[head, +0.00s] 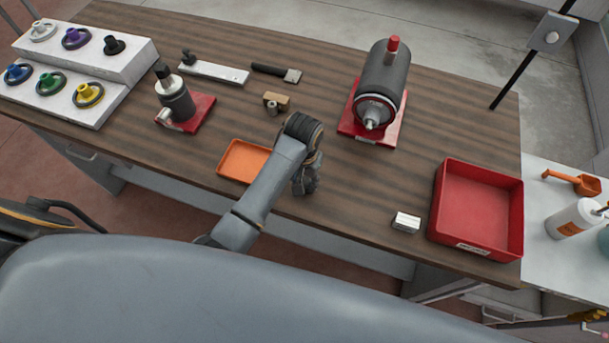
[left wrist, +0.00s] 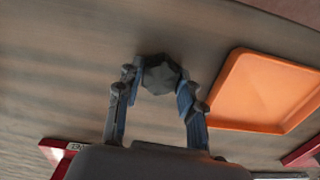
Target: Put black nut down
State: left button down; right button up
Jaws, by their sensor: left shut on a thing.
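The black nut (left wrist: 160,74) is a dark faceted piece between my fingertips in the left wrist view. My left gripper (head: 306,184) points down over the wooden bench, right of the orange tray. It also shows in the left wrist view (left wrist: 158,82), its two fingers closed on the nut's sides. I cannot tell whether the nut touches the bench. In the head view my gripper and arm hide the nut. The orange tray (left wrist: 262,90) lies beside the nut and looks empty; in the head view it is partly behind my arm (head: 236,160). My right gripper is out of view.
The wooden bench (head: 340,205) is bare around the gripper. A silver block (head: 406,222) and a red bin (head: 482,197) stand to the right. A grey machine on a red base (head: 382,85) stands behind. A small brass-coloured part (head: 277,99) lies farther back.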

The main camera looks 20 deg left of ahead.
pick_arm(q)
jog(key=c, duration=1.1)
grip_release()
jog(key=shift+s, duration=0.25)
jog(key=shift+c, duration=0.2)
jog(key=o, duration=0.3)
jog(key=shift+s+d+r, duration=0.1)
jog(key=shift+s, duration=0.15)
jog(key=shift+w, duration=0.15)
notch_tip(320, 180, up, 8)
jog(key=shift+f+b, duration=0.1)
jog(key=shift+b, duration=0.75)
notch_tip(320, 180, up, 4)
jog(key=shift+r+p, duration=0.1)
jog(key=shift+p, duration=0.75)
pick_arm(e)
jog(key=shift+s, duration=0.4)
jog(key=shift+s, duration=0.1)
